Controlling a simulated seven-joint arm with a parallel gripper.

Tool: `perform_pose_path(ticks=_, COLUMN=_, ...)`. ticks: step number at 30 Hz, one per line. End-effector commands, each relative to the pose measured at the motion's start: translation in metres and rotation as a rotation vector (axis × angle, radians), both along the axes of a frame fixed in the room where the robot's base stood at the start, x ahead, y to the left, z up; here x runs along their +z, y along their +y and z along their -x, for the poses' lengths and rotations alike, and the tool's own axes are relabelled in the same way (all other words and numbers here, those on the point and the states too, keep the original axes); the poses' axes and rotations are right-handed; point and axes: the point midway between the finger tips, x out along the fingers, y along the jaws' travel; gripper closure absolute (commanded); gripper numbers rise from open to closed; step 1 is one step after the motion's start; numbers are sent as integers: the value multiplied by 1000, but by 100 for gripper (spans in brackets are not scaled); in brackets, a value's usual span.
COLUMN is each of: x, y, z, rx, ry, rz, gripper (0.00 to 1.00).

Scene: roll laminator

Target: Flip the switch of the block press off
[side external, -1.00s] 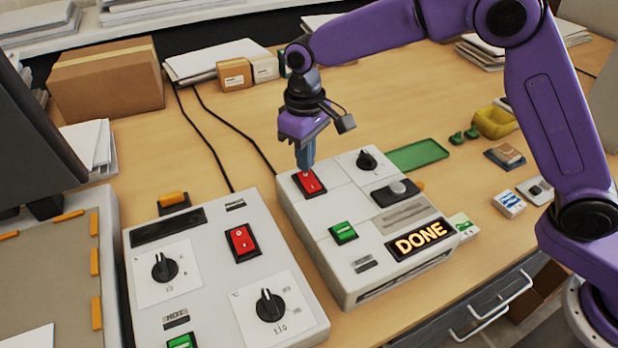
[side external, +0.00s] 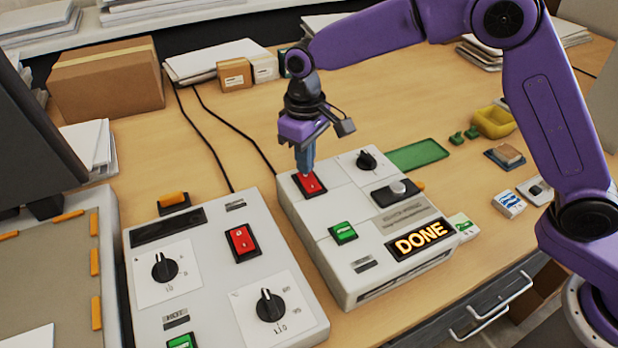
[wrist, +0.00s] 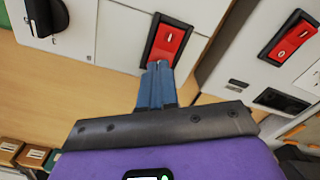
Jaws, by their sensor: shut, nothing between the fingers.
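The machine with the lit DONE display, which I take as the block press (side external: 335,272), stands in the middle of the side view. Its red rocker switch (side external: 313,187) sits in a black frame near the back left corner of its top. My gripper (side external: 306,172) is shut and empty, pointing down at the switch. In the wrist view, the shut blue fingertips (wrist: 159,66) are at the near end of the red rocker (wrist: 168,42), touching it or just above; I cannot tell which. A white line mark shows on the rocker's far half. The fingertips hide its near edge.
A second grey machine (side external: 205,318) on the left has a similar red switch (side external: 242,241) and two black knobs. On the press are a green button (side external: 343,232), a knob (side external: 367,160) and a grey lever (side external: 398,190). A green tray (side external: 418,155) lies behind it.

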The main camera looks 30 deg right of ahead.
Motion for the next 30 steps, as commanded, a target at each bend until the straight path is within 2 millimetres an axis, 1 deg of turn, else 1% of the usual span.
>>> perform_pose_path(ticks=30, x=-13, y=0, z=1, rx=0, ry=3, rz=1, gripper=100)
